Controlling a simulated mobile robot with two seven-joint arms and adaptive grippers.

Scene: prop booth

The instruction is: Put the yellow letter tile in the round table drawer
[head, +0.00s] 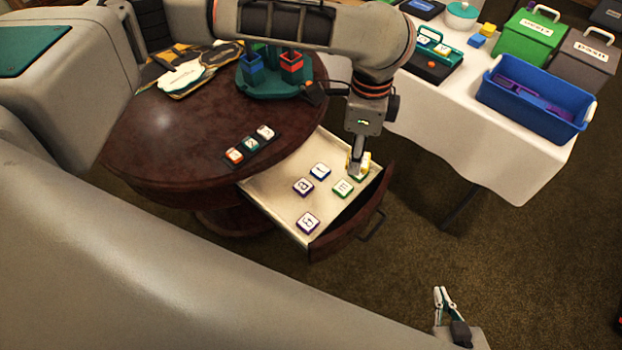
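The round table (190,130) is dark wood, and its drawer (272,196) is pulled out, showing a pale inside. Blue (320,171), green (342,188) and purple (303,187) letter tiles lie in it, with another purple one (307,222) near the front left. My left gripper (356,166) points down at the drawer's far right corner. The yellow letter tile (366,158) shows at its fingers, partly hidden by them, and looks held. A tile beneath is mostly covered. My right gripper (441,291) is at the bottom right, empty, fingers apart, away from the table.
A teal holder with coloured cups (272,88) stands farther back. The white-clothed table (440,125) at right bears a blue bin (530,112) and green box (528,42). Carpet is clear at lower right.

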